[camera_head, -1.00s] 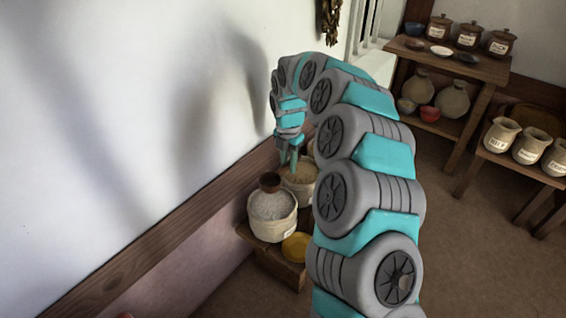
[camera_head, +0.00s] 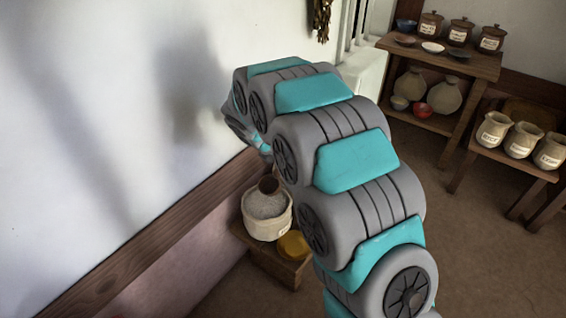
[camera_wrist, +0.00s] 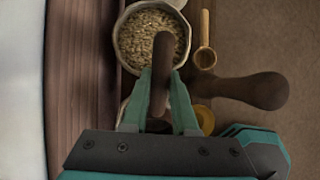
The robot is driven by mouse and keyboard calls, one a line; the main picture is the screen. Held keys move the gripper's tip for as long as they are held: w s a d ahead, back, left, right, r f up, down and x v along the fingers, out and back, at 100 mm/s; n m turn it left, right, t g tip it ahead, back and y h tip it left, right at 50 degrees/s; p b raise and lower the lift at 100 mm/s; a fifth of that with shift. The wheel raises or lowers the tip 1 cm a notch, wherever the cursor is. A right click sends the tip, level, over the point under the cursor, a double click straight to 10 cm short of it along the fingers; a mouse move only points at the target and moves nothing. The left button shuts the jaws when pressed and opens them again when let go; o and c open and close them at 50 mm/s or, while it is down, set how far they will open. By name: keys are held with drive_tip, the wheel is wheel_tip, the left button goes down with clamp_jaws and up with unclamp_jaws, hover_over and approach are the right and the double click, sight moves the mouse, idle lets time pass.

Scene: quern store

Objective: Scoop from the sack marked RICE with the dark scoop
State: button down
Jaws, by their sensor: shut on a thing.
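My gripper (camera_wrist: 160,84) has its teal fingers shut on a dark brown handle, which I take as the dark scoop (camera_wrist: 160,62). The handle overlaps the near rim of a pale sack of tan grain (camera_wrist: 138,38) in the wrist view. Another dark brown, round-ended shape (camera_wrist: 262,91) lies to the right; I cannot tell whether it belongs to the scoop. In the head view a cream sack with pale grey contents (camera_head: 266,208) has a dark brown cup-like thing (camera_head: 268,184) at its back. Its label is too small to read. My arm hides the gripper and grain sack there.
A light wooden spoon (camera_wrist: 205,48) lies right of the grain sack. A yellow dish (camera_head: 293,245) sits beside the cream sack on a low wooden bench (camera_head: 262,256), against the wall. Labelled jars (camera_head: 522,138) stand far right.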

sight(275, 181)
drive_tip(key=shift+f+t+h+b, duration=0.25)
drive_tip(key=shift+t+h+b, duration=0.05)
drive_tip(key=shift+b, duration=1.4)
drive_tip(key=shift+s+a+f+b, duration=0.45)
drive_tip(key=shift+f+b, duration=0.5)
drive_tip(key=shift+b, duration=0.6)
drive_tip(key=shift+s+a+f+b, duration=0.35)
drive_tip(key=shift+f+b, duration=0.6)
drive_tip(key=shift+b, duration=0.55)
drive_tip(key=shift+s+a+f+b, duration=0.45)
drive_tip(key=shift+f+b, duration=0.5)
drive_tip(key=shift+b, duration=0.6)
drive_tip(key=shift+w+d+f+g+y+p, duration=0.15)
drive_tip(key=shift+d+g+y+p, duration=0.3)
drive_tip(key=shift+p, duration=0.65)
drive_tip(key=p, duration=0.2)
drive_tip(key=shift+w+g+p, duration=0.15)
drive_tip(key=shift+g+p, duration=0.1)
drive_tip(key=shift+p, duration=0.15)
drive_tip(key=w+d+g+y+p, duration=0.1)
drive_tip(key=p, duration=0.8)
drive_tip(key=shift+w+f+g+y, duration=0.1)
drive_tip(key=shift+w+g+y, duration=0.05)
drive_tip(key=shift+g+y, duration=0.2)
